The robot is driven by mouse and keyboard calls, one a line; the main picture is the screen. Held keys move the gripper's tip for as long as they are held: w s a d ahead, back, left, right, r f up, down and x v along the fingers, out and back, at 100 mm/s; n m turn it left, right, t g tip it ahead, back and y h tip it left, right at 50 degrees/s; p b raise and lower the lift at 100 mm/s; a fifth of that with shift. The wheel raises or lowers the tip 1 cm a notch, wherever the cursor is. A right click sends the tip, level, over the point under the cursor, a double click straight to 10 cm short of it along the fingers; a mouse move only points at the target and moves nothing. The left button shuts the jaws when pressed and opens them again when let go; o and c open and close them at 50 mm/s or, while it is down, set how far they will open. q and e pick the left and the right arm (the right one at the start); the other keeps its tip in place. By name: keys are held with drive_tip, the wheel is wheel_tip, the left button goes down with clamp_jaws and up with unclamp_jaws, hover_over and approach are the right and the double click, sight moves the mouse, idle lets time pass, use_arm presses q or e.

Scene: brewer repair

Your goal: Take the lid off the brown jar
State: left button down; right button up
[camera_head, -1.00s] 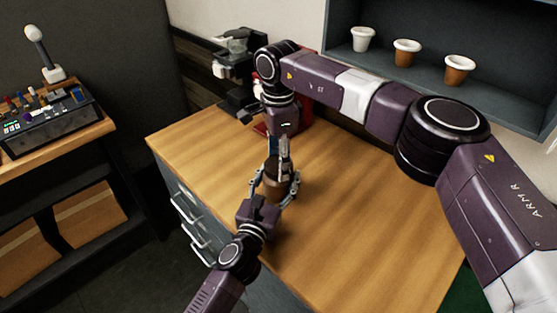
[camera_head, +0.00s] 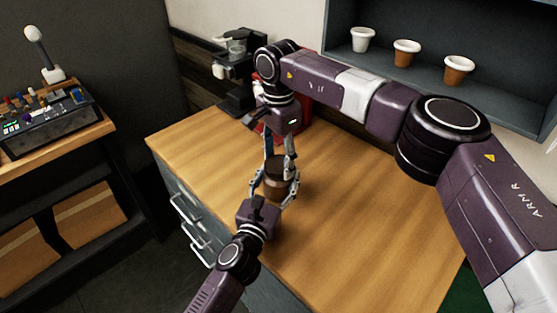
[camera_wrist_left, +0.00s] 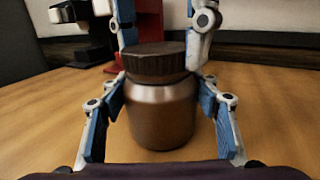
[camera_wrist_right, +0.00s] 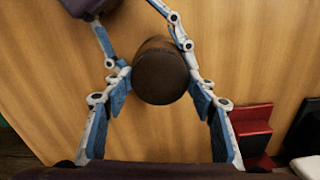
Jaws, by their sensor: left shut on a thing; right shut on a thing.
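The brown jar (camera_wrist_left: 160,115) stands upright on the wooden counter, with a metallic brown body. Its dark brown ridged lid (camera_wrist_left: 152,66) sits on top, with no clear gap to the body in the left wrist view. My left gripper (camera_head: 275,184) is shut on the jar's body from the near side. My right gripper (camera_head: 279,158) reaches down from above and is shut on the lid, a finger on either side.
A black coffee machine (camera_head: 236,65) and a red object (camera_head: 305,104) stand at the back of the counter. Several cups (camera_head: 407,50) sit on a shelf at the upper right. The right part of the counter (camera_head: 370,215) is clear.

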sight(279, 164)
drive_tip(key=shift+r, duration=1.05)
drive_tip(key=shift+r, duration=2)
use_arm(q)
drive_tip(key=c, duration=1)
unclamp_jaws()
drive_tip(key=o, duration=0.4)
drive_tip(key=shift+c, duration=0.2)
drive_tip(key=shift+s, duration=0.1)
